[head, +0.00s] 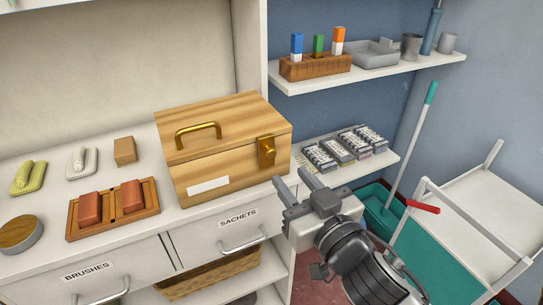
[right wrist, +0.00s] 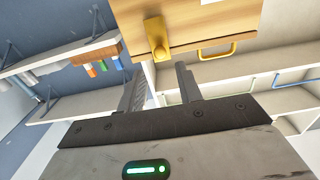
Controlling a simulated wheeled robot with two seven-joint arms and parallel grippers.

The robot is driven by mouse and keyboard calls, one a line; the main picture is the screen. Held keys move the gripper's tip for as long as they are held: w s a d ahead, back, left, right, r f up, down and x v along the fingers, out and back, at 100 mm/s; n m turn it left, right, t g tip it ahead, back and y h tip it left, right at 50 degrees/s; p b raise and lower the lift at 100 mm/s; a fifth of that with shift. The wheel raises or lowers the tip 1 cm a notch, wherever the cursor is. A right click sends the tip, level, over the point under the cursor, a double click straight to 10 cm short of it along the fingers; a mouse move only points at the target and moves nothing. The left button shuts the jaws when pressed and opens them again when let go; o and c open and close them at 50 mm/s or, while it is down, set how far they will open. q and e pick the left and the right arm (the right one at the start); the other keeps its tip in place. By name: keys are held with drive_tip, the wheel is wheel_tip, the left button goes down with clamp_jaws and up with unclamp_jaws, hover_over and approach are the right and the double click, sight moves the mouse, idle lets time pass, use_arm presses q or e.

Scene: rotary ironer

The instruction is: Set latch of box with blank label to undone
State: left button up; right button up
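The wooden box (head: 225,150) stands closed on the white counter. A blank white label (head: 208,186) is on its front, and a brass handle (head: 198,131) is on its lid. A brass latch (head: 266,151) sits at the right of its front, across the lid seam. The latch also shows in the right wrist view (right wrist: 156,36), beyond the fingers. My right gripper (head: 294,184) is open and empty, in front of the box and a little below and right of the latch, apart from it. Its two spread fingers show in the right wrist view (right wrist: 160,88). My left gripper is not in view.
A wooden tray (head: 112,226) with two reddish blocks lies left of the box. Drawers marked BRUSHES (head: 90,272) and SACHETS (head: 238,221) are below. Shelves at right hold a wooden rack (head: 315,67) and several small packs (head: 345,147). A white chair-like frame (head: 480,210) stands far right.

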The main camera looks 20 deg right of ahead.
sight(273, 155)
drive_tip(key=w+p, duration=0.1)
drive_tip(key=w, duration=0.8)
drive_tip(key=shift+a+r+p, duration=0.1)
drive_tip(key=shift+a+p, duration=0.05)
drive_tip(key=shift+p, duration=0.15)
clamp_jaws()
